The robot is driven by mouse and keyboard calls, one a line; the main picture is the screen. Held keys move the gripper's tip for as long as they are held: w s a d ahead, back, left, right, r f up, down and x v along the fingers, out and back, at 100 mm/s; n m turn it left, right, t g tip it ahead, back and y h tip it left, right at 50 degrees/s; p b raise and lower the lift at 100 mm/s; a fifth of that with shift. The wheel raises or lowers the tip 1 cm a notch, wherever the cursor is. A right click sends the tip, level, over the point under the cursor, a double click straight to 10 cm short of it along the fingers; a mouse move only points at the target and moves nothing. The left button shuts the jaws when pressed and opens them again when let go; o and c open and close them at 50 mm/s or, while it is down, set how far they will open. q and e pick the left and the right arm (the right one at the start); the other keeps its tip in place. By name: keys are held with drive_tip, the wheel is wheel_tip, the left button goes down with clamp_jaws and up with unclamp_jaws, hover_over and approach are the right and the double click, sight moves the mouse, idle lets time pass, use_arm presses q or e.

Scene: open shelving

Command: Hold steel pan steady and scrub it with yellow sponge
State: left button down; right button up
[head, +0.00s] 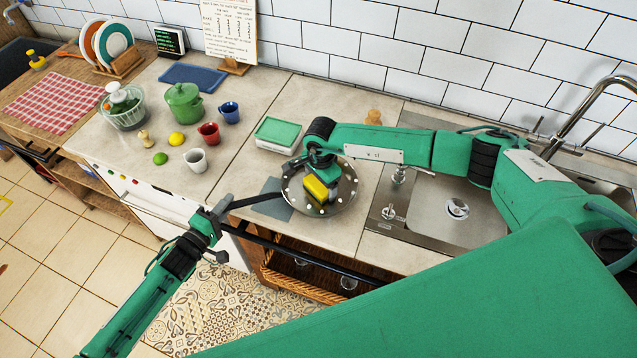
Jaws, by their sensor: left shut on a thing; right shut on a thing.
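The steel pan (340,199) lies on the counter left of the sink, its inside dotted with pale spots. Its dark handle (258,198) points left. My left gripper (222,207) is shut on the end of the handle at the counter's front edge. The yellow sponge (316,189), with a dark layer, is over the middle of the pan. My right gripper (318,168) is shut on it from above. I cannot tell whether the sponge touches the pan. My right gripper hides part of the pan's far side.
A green-lidded container (277,133) stands behind the pan, and a grey cloth (272,203) lies under the handle. The sink (440,225) is to the right. Mugs, a green pot (184,103) and fruit stand to the left.

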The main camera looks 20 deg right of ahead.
drive_tip(key=shift+d, duration=1)
drive_tip(key=shift+r, duration=4.25)
